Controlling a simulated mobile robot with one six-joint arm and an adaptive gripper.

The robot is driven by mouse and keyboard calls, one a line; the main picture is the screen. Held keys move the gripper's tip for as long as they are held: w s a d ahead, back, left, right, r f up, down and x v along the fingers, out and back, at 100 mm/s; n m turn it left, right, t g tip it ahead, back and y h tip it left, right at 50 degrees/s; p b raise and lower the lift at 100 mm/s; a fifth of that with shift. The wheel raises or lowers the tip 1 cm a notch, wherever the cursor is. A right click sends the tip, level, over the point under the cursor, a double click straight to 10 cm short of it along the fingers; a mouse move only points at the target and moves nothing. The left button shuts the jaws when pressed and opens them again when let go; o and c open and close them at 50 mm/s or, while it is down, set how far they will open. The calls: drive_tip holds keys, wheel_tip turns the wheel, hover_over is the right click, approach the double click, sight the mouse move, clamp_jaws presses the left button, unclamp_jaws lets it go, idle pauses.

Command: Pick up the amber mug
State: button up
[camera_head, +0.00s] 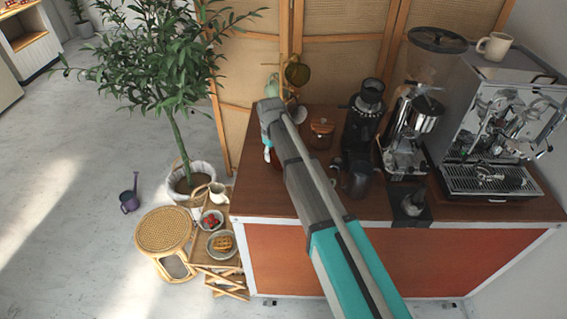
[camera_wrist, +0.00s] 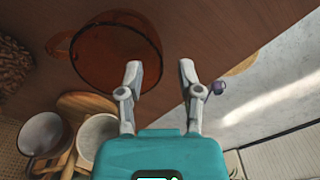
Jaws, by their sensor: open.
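The amber mug (camera_wrist: 115,45) is see-through brown glass and stands on the brown wooden counter in the upper left of the wrist view. Its handle points left. My gripper (camera_wrist: 160,68) is open, and nothing is between its fingers. The left finger overlaps the mug's right edge in the picture; the right finger is clear of it. I cannot tell whether the left finger touches the mug. In the head view my gripper (camera_head: 267,152) is mostly hidden behind my arm at the counter's left end, and the mug cannot be clearly made out there.
Light mugs (camera_wrist: 98,132) and a wooden stand (camera_wrist: 85,103) are close at the lower left. On the counter (camera_head: 248,198) are a lidded jar (camera_head: 322,133), a grinder (camera_head: 362,125) and an espresso machine (camera_head: 495,130). A plant (camera_head: 165,60) and stool (camera_head: 163,230) stand left.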

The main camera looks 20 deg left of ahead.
sight(273, 163)
drive_tip(key=shift+f+b, duration=1.55)
drive_tip(key=shift+f, duration=0.3)
clamp_jaws()
